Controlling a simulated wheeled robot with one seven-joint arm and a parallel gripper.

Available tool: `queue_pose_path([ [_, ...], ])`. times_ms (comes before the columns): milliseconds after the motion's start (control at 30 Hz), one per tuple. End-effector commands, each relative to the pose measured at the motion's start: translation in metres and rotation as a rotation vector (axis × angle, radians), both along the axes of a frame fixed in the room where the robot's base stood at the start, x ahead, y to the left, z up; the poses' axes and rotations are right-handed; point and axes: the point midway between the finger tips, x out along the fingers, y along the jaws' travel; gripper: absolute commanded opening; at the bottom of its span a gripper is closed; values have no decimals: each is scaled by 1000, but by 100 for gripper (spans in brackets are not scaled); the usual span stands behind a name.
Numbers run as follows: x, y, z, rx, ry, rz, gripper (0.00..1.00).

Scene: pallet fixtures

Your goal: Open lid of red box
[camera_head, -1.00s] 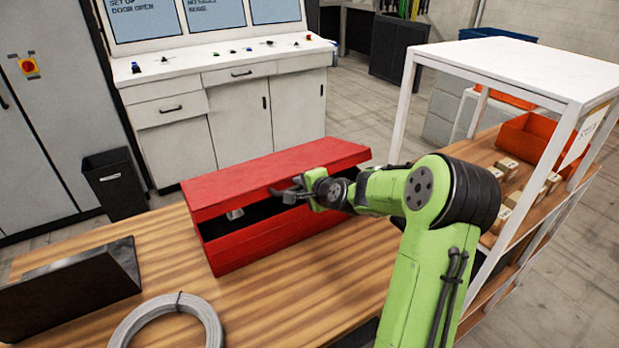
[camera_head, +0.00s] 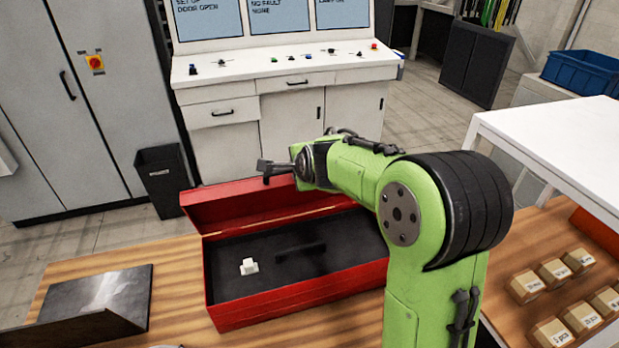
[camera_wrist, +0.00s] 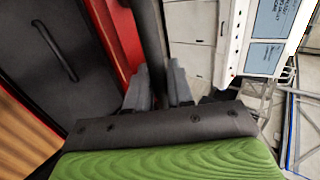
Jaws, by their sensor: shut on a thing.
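The red box (camera_head: 300,298) stands on the wooden table with its lid (camera_head: 230,206) raised at the back, tilted up past the rim. Its dark inside is open to view. My gripper (camera_head: 272,168) is at the upper edge of the lid, shut on it; my arm hides the lid's right part. In the wrist view, my gripper's fingers (camera_wrist: 158,88) stand on either side of a dark strip, and the box's dark inside with a handle shows to the left. A small white piece (camera_head: 249,266) and a dark handle (camera_head: 300,250) are inside the box.
A dark metal plate (camera_head: 95,298) lies left of the box on the table. A white control cabinet (camera_head: 290,135) and a black bin (camera_head: 166,180) stand behind.

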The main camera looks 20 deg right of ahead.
Motion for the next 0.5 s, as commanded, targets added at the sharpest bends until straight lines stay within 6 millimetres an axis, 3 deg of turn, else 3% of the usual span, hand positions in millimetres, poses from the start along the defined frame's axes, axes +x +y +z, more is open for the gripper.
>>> queue_pose_path([
  [500, 67, -3, 15, 17, 280, 1, 0],
])
